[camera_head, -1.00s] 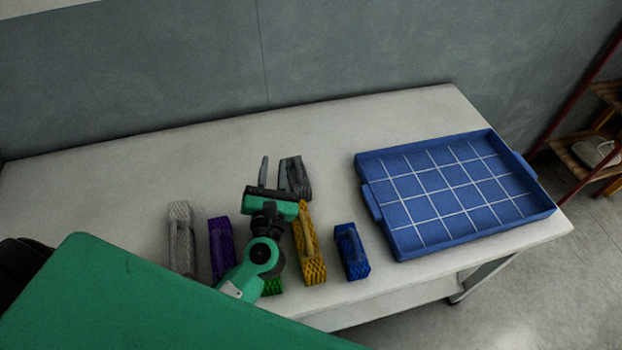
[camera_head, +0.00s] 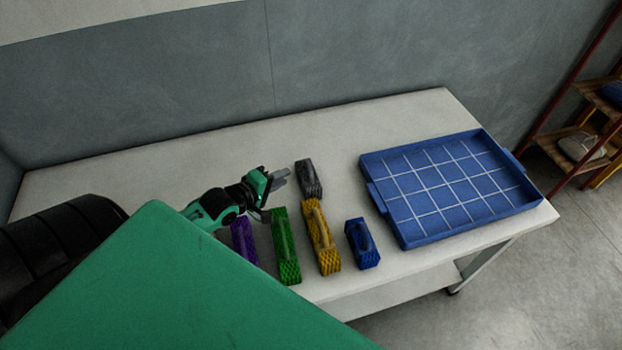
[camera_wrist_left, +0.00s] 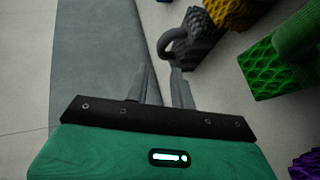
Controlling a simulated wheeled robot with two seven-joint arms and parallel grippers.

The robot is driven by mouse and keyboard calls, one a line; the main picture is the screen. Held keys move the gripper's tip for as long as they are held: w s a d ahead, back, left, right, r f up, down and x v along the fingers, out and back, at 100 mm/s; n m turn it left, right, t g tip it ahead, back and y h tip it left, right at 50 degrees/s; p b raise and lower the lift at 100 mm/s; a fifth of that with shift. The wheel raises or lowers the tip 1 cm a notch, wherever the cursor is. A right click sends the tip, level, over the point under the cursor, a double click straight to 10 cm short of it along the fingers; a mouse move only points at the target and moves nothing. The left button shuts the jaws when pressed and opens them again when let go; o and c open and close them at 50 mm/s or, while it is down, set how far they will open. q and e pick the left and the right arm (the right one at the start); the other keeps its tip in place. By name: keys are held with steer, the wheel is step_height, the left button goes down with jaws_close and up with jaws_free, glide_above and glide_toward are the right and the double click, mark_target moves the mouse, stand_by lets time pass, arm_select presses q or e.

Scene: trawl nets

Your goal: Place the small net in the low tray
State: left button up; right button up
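Several block-shaped nets with handles stand on the table: dark grey (camera_head: 310,180), yellow (camera_head: 322,240), green (camera_head: 285,248), purple (camera_head: 243,238) and blue (camera_head: 362,244). The blue and dark grey ones look shortest. The low blue tray (camera_head: 400,238) with a white grid lies right of them, empty. My left gripper (camera_head: 279,194) is open and empty, just left of the dark grey net. In the left wrist view, the dark grey net's loop (camera_wrist_left: 170,42) lies just beyond the fingertips (camera_wrist_left: 160,78), with no grip visible. My right gripper is out of view.
The pale table (camera_head: 150,165) is clear at the back and far left. A grey wall (camera_head: 180,80) rises behind it. A shelf (camera_head: 590,150) with items stands beyond the table at the right. The table's front edge runs close to the nets.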

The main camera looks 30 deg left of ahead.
mark_target(308, 165)
arm_select(q)
steer(key=x, duration=0.6)
steer(key=shift+w+f+p, duration=0.1)
steer(key=shift+w+p, duration=0.05)
steer(key=shift+p, duration=0.25)
steer(key=shift+w+d+f+p, duration=0.15)
steer(key=shift+w+p, duration=0.15)
steer(key=shift+w, duration=0.2)
steer(key=shift+p+x, duration=0.5)
steer(key=shift+x, duration=1.5)
steer(key=shift+f, duration=0.2)
jaws_close()
